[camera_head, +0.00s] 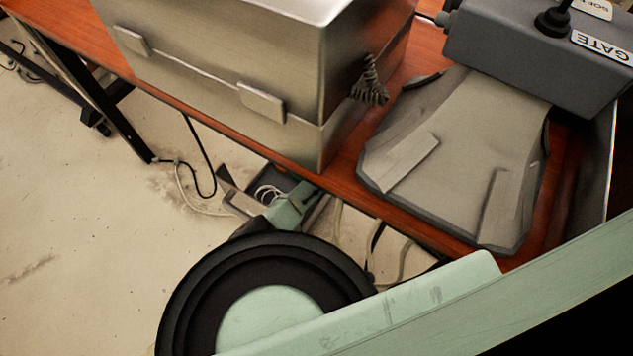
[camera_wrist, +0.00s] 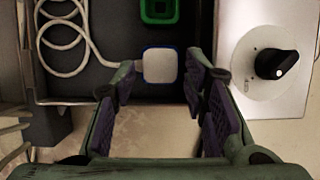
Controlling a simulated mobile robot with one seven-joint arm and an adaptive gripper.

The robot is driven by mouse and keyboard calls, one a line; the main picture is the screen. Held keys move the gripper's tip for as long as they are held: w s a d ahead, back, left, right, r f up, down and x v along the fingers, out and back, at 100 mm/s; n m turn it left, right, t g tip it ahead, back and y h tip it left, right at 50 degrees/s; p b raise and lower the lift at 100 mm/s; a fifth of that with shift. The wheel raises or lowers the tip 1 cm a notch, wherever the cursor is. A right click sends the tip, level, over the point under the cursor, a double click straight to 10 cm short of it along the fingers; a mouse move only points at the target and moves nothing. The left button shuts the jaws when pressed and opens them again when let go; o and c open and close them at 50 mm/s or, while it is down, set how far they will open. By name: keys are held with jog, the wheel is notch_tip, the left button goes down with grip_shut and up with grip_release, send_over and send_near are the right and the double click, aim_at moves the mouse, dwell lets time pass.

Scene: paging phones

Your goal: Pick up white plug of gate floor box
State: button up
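A white square plug with a blue rim (camera_wrist: 159,66) sits at the front edge of a dark open floor box (camera_wrist: 106,88) in the wrist view. A coiled white cable (camera_wrist: 68,42) lies in the box's left part. My gripper (camera_wrist: 160,82) is open, with one finger on each side of the plug. I cannot tell whether either finger touches it. In the head view the box (camera_head: 264,181) shows partly under the table edge, and my arm hides the plug and most of the gripper.
A green socket-like part (camera_wrist: 159,10) is behind the plug. A metal plate with a black knob (camera_wrist: 275,64) stands close on the right. Above, a wooden table (camera_head: 350,190) carries a metal case (camera_head: 230,60) and a grey device labelled GATE (camera_head: 500,45). Loose cables (camera_head: 195,200) lie on the floor.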

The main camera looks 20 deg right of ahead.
jog(key=shift+x, duration=1.05)
jog(key=c, duration=0.9)
